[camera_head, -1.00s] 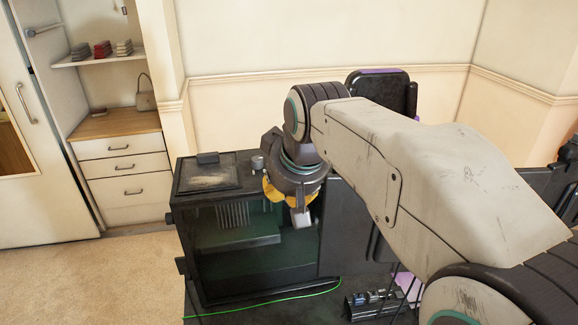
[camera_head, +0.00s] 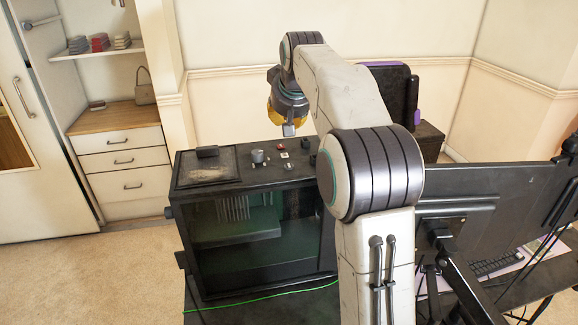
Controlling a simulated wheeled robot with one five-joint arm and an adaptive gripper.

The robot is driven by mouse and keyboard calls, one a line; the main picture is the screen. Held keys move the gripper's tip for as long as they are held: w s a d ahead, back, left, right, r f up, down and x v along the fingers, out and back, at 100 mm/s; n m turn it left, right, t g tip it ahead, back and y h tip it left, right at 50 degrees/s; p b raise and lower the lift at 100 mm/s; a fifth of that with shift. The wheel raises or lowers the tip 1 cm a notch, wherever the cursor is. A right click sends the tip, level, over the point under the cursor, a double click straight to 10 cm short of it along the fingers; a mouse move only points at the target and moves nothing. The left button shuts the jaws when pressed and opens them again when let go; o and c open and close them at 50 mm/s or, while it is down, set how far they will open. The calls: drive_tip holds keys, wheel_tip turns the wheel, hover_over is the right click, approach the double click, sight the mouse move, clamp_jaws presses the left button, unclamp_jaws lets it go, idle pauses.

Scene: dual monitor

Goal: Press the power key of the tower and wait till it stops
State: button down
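The black computer tower (camera_head: 255,250) stands on a dark surface, with a glass side toward me. Its top bears a silver knob (camera_head: 258,156), a small red part (camera_head: 280,147), a pale square key (camera_head: 284,155) and several other small parts. I cannot tell which one is the power key. My gripper (camera_head: 289,129) hangs above and behind the far edge of the tower's top, pointing down. Its yellow part and one grey fingertip show. It appears apart from the tower. Whether its fingers are open or shut is unclear.
A black monitor (camera_head: 455,225) seen from behind and a keyboard (camera_head: 495,262) are at the right. A black and purple chair (camera_head: 388,85) stands behind my arm. A green cable (camera_head: 290,291) runs along the tower's base. White drawers (camera_head: 125,160) stand at the left wall.

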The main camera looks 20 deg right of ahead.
drive_tip(key=shift+f, duration=0.2)
idle(0.4)
drive_tip(key=b, duration=0.7)
hover_over(285, 161)
drive_tip(key=s, duration=0.2)
drive_tip(key=f, duration=0.6)
drive_tip(key=shift+a, duration=0.25)
drive_tip(key=shift+f+b, duration=0.8)
drive_tip(key=shift+f, duration=0.45)
drive_tip(key=shift+f+b, duration=0.55)
drive_tip(key=shift+f, duration=0.25)
idle(0.6)
drive_tip(key=shift+r+p, duration=0.8)
drive_tip(key=shift+p, duration=0.15)
wheel_tip(285, 161, up, 5)
drive_tip(key=p, duration=0.5)
idle(0.7)
